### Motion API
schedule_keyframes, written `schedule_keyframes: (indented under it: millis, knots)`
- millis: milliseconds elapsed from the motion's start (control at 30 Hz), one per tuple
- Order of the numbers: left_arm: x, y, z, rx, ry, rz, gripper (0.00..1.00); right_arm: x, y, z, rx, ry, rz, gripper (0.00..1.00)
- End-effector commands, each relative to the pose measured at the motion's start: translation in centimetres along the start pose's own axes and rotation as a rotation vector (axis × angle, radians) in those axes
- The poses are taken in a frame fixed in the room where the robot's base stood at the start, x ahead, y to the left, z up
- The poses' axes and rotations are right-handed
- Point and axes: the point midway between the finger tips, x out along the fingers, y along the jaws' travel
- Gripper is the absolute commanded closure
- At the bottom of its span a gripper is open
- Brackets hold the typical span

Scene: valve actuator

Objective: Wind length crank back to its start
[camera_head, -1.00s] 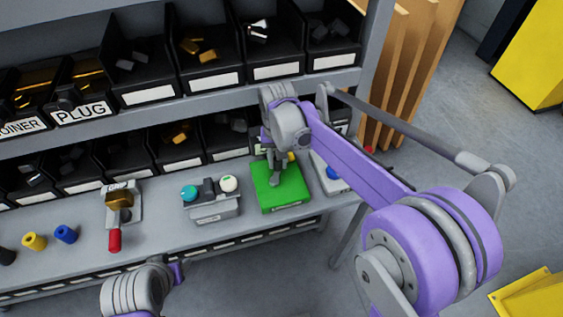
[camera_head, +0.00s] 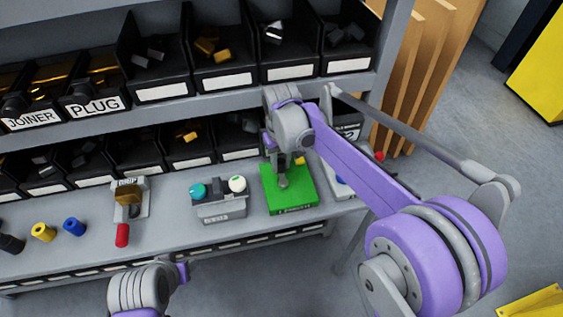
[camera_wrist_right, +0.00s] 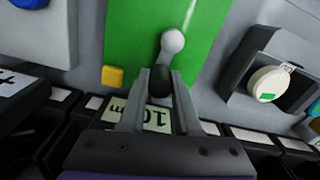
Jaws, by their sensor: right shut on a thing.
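The length crank (camera_wrist_right: 172,45) is a grey lever with a round pale hub on a green box. The green box (camera_head: 300,196) sits on the bench in the head view, and its face also fills the upper middle of the wrist view (camera_wrist_right: 130,45). My right gripper (camera_wrist_right: 158,105) is shut on the crank's black knob (camera_wrist_right: 160,83), which sits between the fingertips below the hub. In the head view the right gripper (camera_head: 281,165) reaches down at the green box and hides part of the crank. Only a left arm link shows, at the bottom; the left gripper is out of view.
A grey box (camera_head: 222,209) with a teal and a white knob stands left of the green box. A red-handled clamp device (camera_head: 127,203) stands further left. A yellow button (camera_wrist_right: 112,76) is beside the crank. Black bins (camera_head: 222,70) line the shelf behind.

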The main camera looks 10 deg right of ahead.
Motion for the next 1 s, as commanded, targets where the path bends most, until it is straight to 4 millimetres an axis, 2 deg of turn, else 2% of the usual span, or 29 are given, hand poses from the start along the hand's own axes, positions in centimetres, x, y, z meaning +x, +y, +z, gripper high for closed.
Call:
schedule_keyframes:
  millis: [233,267,400,433,767,867,1000]
  knots:
    - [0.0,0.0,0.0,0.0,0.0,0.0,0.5,0.0,0.0,0.0,0.001,0.001,0.0,1.0]
    - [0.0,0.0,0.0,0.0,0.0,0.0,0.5,0.0,0.0,0.0,0.001,0.001,0.0,0.67]
    - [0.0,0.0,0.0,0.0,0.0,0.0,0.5,0.0,0.0,0.0,0.001,0.001,0.0,0.42]
    - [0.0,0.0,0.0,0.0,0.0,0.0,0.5,0.0,0.0,0.0,0.001,0.001,0.0,0.39]
    - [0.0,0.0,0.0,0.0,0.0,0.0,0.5,-0.3,0.0,0.0,0.002,0.0,0.0,0.39]
    - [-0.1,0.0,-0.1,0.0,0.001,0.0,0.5,-1.4,0.0,0.0,0.001,0.0,0.0,0.39]
    - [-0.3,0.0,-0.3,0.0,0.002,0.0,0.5,-4.1,0.0,0.0,0.001,0.001,0.0,0.39]
